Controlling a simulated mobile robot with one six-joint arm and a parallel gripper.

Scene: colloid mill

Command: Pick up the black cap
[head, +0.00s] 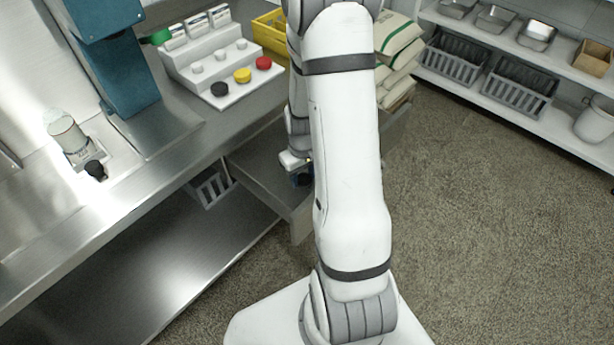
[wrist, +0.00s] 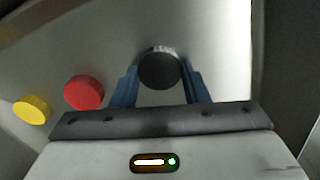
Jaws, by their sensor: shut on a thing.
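In the wrist view a round black cap (wrist: 160,68) sits between the two blue fingers of my gripper (wrist: 158,84). The gripper is shut on it, one finger on each side. In the head view my gripper (head: 303,179) is low over a grey metal surface (head: 262,176) beside the bench, partly hidden by my arm. The cap's outline cannot be made out there. I cannot tell whether the cap is touching the surface. Another black cap (head: 219,89) is at the front left of a white stepped stand (head: 205,62).
In the wrist view a red cap (wrist: 84,92) and a yellow cap (wrist: 32,109) are left of my gripper. A jar (head: 66,135) and a black knob-like thing (head: 95,169) are on the bench. Sacks (head: 398,50) are behind my arm. The floor at right is clear.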

